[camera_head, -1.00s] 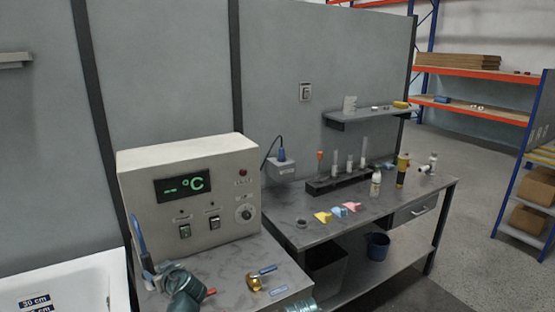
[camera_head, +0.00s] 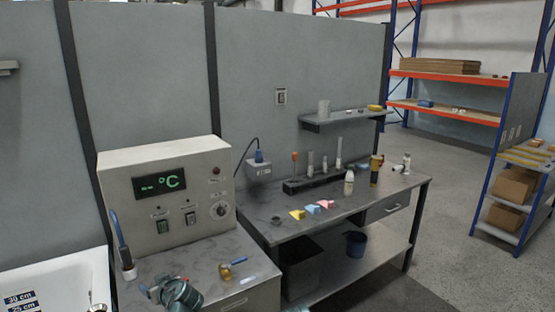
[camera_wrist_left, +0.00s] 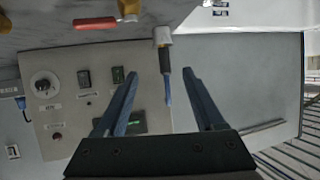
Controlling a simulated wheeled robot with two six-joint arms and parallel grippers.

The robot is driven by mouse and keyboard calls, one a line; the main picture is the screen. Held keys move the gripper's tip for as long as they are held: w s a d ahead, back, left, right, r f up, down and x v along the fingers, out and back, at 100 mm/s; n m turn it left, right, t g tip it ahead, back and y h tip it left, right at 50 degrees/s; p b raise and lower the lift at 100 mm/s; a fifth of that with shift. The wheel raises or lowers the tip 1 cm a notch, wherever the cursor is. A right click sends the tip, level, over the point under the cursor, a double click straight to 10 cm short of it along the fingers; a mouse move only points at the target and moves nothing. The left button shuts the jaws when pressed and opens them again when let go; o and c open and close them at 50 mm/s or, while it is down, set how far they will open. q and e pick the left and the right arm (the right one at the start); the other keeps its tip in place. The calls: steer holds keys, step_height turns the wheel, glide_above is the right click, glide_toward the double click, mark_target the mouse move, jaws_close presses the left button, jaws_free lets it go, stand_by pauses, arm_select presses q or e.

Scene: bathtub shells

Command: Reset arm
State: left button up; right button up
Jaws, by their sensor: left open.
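My left gripper (camera_head: 150,290) is at the bottom left of the head view, over the front of the grey bench (camera_head: 205,262). In the left wrist view its two blue fingers (camera_wrist_left: 160,74) are spread apart. I see nothing held between them. A probe with a blue handle in a white holder (camera_head: 128,270) stands just behind the gripper on the bench. In the wrist view the probe (camera_wrist_left: 166,60) shows between the fingers; whether it is within their reach I cannot tell.
A control box (camera_head: 170,195) with a green °C display stands behind. A red handle (camera_wrist_left: 95,23) shows in the wrist view. A white tub (camera_head: 60,285) is at left. A side table (camera_head: 340,215) holds small items.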

arm_select(q)
steer(key=s+d+f+m+g+h, duration=0.2)
steer(key=s+d, duration=0.4)
steer(key=d, duration=0.3)
steer(key=s+d+f+m+g+h, duration=0.3)
steer(key=s+d+f+m, duration=0.3)
steer(key=d, duration=0.4)
steer(key=s+d+f+m+g+h, duration=0.3)
steer(key=s+d, duration=0.4)
steer(key=d, duration=0.3)
steer(key=shift+s+f+m+g, duration=0.35)
steer(key=shift+f+m+g, duration=0.15)
steer(key=shift+f+m, duration=0.3)
